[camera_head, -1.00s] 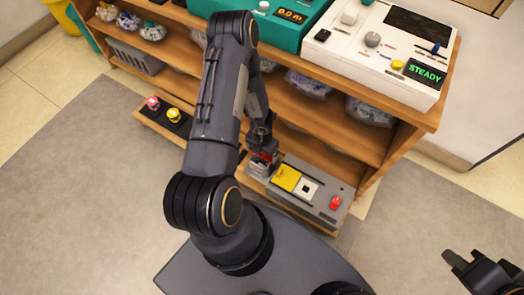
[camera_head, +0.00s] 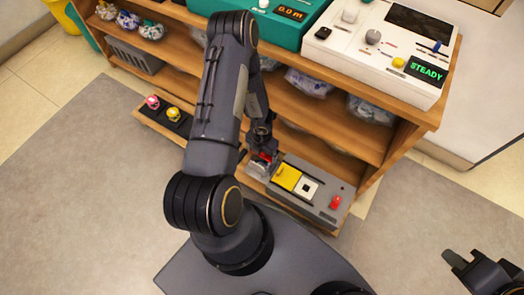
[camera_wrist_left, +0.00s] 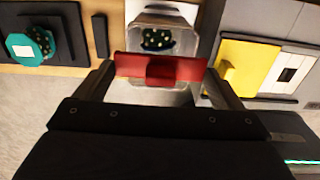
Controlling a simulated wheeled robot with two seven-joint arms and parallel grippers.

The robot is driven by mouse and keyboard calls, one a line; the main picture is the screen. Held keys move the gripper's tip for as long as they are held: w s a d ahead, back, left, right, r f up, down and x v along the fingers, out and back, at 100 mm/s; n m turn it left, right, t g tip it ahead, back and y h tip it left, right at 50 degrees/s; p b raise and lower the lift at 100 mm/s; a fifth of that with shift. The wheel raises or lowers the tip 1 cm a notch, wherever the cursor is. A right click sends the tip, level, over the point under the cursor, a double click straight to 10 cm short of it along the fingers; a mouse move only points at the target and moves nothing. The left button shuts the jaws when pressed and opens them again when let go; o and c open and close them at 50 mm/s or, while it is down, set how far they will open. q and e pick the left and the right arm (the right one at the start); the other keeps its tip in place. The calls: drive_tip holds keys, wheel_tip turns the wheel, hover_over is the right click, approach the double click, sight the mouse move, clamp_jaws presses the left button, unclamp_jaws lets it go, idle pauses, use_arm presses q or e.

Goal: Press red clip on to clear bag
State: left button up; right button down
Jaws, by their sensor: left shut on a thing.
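My left gripper (camera_head: 262,156) is low at the front of the bottom shelf. In the left wrist view the fingers (camera_wrist_left: 160,80) are shut on a red clip (camera_wrist_left: 160,68), a wide bar with a raised block in its middle. The clip also shows as a small red patch in the head view (camera_head: 266,157). The clear bag (camera_wrist_left: 157,40), with dark, speckled contents, lies just beyond and under the clip. Whether the clip touches the bag cannot be told. My right gripper (camera_head: 468,262) is at the lower right, away from the shelf; its finger opening is unclear.
A grey panel with a yellow block (camera_head: 287,178), a white square (camera_head: 308,188) and a red knob (camera_head: 335,202) sits right of the left gripper. A black strip with pink and yellow knobs (camera_head: 173,113) lies left. Shelf boards (camera_head: 330,125) with bags stand above. Open floor (camera_head: 80,190) lies left.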

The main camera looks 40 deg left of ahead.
use_arm(q)
drive_tip(key=shift+f+b, duration=0.35)
drive_tip(key=shift+f, duration=0.1)
idle(0.4)
drive_tip(key=o, duration=0.7)
drive_tip(key=shift+r, duration=0.1)
drive_tip(key=shift+r+p, duration=4.5)
